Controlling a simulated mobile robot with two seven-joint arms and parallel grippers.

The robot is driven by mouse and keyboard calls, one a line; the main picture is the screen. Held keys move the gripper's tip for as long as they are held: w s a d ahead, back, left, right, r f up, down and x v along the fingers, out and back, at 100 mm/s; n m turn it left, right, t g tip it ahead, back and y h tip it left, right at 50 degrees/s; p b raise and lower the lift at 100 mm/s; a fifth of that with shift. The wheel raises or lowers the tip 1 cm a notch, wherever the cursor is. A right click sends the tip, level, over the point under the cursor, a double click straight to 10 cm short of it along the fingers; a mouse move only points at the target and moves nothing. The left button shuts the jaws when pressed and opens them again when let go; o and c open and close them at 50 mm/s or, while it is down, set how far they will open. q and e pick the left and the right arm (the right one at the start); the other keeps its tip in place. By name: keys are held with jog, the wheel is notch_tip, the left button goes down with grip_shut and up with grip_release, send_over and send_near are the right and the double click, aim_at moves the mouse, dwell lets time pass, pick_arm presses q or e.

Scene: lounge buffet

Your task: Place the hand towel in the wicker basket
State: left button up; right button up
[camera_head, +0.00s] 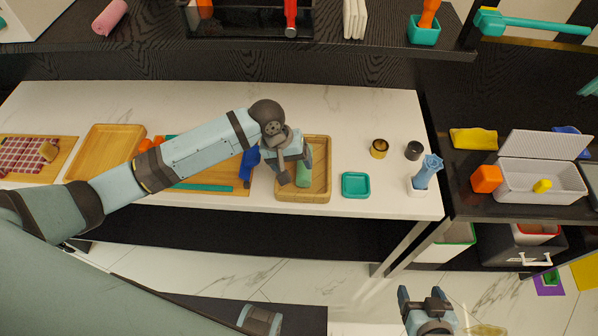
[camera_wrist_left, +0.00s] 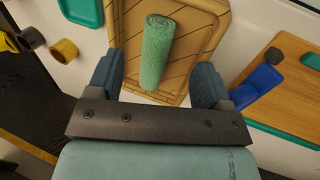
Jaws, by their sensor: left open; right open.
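A rolled green towel (camera_head: 304,173) lies in a wooden tray (camera_head: 318,197) on the white counter. It also shows in the left wrist view (camera_wrist_left: 157,48), lying lengthwise over the tray's slatted floor. My left gripper (camera_head: 293,174) is open over the tray and partly hides the towel. In the wrist view its fingers (camera_wrist_left: 158,84) stand apart on either side of the towel's near end, with gaps to it. A white woven-looking basket (camera_head: 520,196) with a raised lid stands on the dark counter at right. My right gripper (camera_head: 421,294) is open and empty, low at the front.
A teal dish (camera_head: 355,185), a yellow cup (camera_head: 379,148) and a dark cup (camera_head: 414,150) stand right of the tray. A blue item (camera_head: 249,164) lies left of it. A pink roll (camera_head: 109,17) lies on the upper shelf. An orange block (camera_head: 486,179) is beside the basket.

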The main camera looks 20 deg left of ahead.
pick_arm(q)
jog(key=shift+v, duration=2.3)
jog(key=shift+f, duration=0.1)
jog(key=s+d+f+m+t+h+p, duration=0.1)
jog(key=d+f, duration=0.1)
jog(key=s+d+f+t+h+p, duration=0.1)
jog(key=s+d+f, duration=0.1)
jog(key=shift+s+d+m+t, duration=0.15)
jog(key=shift+s+m+t, duration=0.15)
jog(key=shift+m, duration=0.1)
jog(key=s+a+f+m+t+y+p, duration=0.1)
jog(key=s+a+m+t, duration=0.1)
jog(key=s, duration=0.5)
jog(key=s+a+f+m+t+y+p, duration=0.1)
jog(key=s+a+f+m+t+p, duration=0.1)
jog(key=s+t, duration=0.3)
jog(key=s+a, duration=0.1)
jog(key=s, duration=0.2)
jog(key=shift+f, duration=0.35)
